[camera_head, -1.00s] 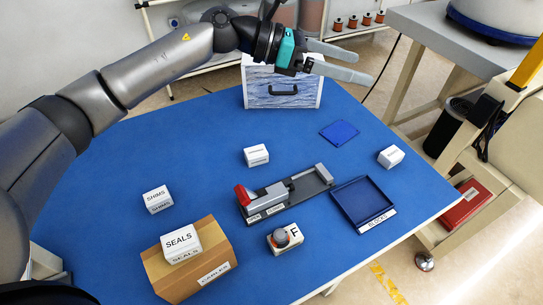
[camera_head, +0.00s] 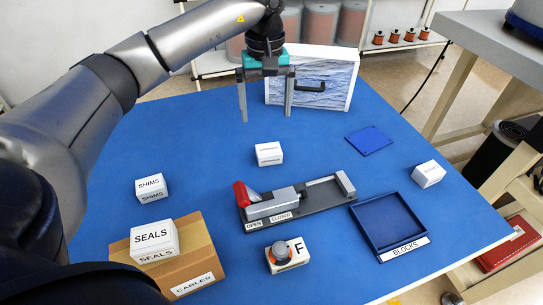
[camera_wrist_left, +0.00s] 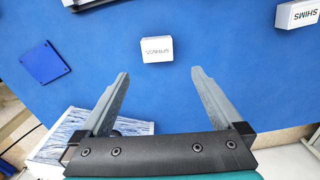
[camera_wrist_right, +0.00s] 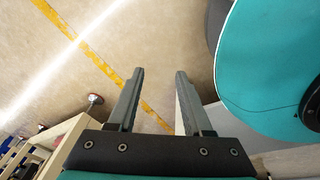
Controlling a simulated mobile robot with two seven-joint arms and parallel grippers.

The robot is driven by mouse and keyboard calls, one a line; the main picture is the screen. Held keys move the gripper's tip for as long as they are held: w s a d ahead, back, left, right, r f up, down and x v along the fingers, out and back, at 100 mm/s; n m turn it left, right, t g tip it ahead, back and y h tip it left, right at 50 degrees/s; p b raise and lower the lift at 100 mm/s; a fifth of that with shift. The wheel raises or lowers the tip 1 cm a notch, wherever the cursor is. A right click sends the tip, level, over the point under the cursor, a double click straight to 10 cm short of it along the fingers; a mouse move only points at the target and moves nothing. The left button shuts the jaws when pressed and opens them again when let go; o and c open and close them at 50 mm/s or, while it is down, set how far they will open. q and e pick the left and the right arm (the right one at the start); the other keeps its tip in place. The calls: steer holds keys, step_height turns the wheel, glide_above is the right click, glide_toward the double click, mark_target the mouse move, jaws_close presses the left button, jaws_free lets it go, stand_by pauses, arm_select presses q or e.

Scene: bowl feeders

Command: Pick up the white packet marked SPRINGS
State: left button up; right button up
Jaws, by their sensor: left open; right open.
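The white packet marked SPRINGS (camera_wrist_left: 157,50) lies on the blue table, its label upside down in the left wrist view. In the head view the small white packet (camera_head: 269,154) stands near the table's middle, its reddish print too small to read. My left gripper (camera_head: 266,117) is open and empty, pointing down above the table, behind the packet. In the left wrist view the packet lies beyond the gap between the open fingertips (camera_wrist_left: 160,73), apart from them. My right gripper (camera_wrist_right: 160,73) is open and empty above bare floor, away from the table items.
A SHIMS packet (camera_head: 151,187) and a SEALS packet (camera_head: 154,241) on a CABLES box (camera_head: 202,262) stand left. A red-handled fixture (camera_head: 300,203), BLOCKS tray (camera_head: 360,228), blue plate (camera_head: 369,140) and another white packet (camera_head: 429,174) lie right. A case (camera_head: 325,75) stands behind.

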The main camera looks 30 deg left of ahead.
arm_select(q)
steer(key=b, duration=0.2)
glide_above(269, 149)
steer(key=f, duration=0.6)
steer(key=shift+s+a+f, duration=0.1)
steer(key=shift+a+f, duration=0.1)
steer(key=shift+a, duration=0.05)
steer(key=shift+d+f+b, duration=0.15)
steer(key=shift+f+b, duration=0.2)
steer(key=shift+f, duration=0.95)
steer(key=shift+d+f+b, duration=0.1)
steer(key=shift+f+b, duration=0.2)
steer(key=shift+f, duration=1.45)
arm_select(e)
steer(key=w+a+r, duration=0.3)
steer(key=w+a, duration=0.2)
steer(key=w, duration=0.2)
arm_select(q)
steer(key=c, duration=1.4)
arm_select(e)
steer(key=shift+y, duration=0.3)
arm_select(q)
steer(key=shift+r, duration=0.1)
